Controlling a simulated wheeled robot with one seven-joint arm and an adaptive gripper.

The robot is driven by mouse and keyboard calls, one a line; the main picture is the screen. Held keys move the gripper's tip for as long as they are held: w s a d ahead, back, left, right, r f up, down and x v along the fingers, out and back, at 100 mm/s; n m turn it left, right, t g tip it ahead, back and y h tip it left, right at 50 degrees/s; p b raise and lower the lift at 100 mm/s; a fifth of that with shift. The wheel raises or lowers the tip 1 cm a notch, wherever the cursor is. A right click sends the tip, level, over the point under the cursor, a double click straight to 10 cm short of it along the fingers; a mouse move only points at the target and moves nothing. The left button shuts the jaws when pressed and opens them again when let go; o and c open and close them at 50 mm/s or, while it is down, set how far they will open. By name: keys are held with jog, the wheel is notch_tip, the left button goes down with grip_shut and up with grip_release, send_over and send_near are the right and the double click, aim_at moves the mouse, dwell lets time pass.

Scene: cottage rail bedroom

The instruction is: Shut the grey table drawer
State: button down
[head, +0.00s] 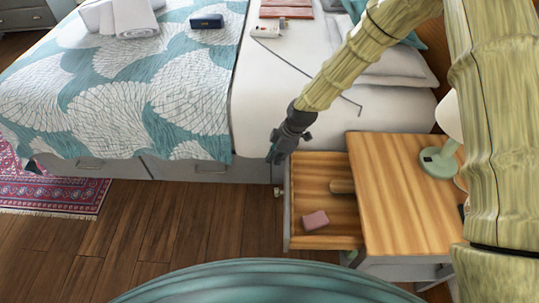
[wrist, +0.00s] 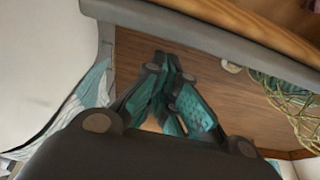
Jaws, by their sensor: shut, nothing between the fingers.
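The grey table drawer (head: 287,222) stands pulled out to the left from under the wooden top of the bedside table (head: 405,205). A small round knob (head: 279,192) is on its left-facing front. In the wrist view a grey edge, apparently the drawer front (wrist: 200,42), crosses the upper part, with the pale knob (wrist: 231,67) on it. My gripper (head: 273,156) is shut and empty, pointing down just left of the drawer front's far end, beside the bed. Its closed fingers also show in the wrist view (wrist: 168,105). I cannot tell whether they touch the drawer.
A pink block (head: 315,220) and a wooden piece (head: 342,186) lie inside the drawer. A green lamp (head: 439,161) stands on the table. The bed (head: 238,150) runs close behind my gripper. The wooden floor (head: 190,225) left of the drawer is clear.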

jog(key=shift+d, duration=0.6)
jog(key=shift+d, duration=0.15)
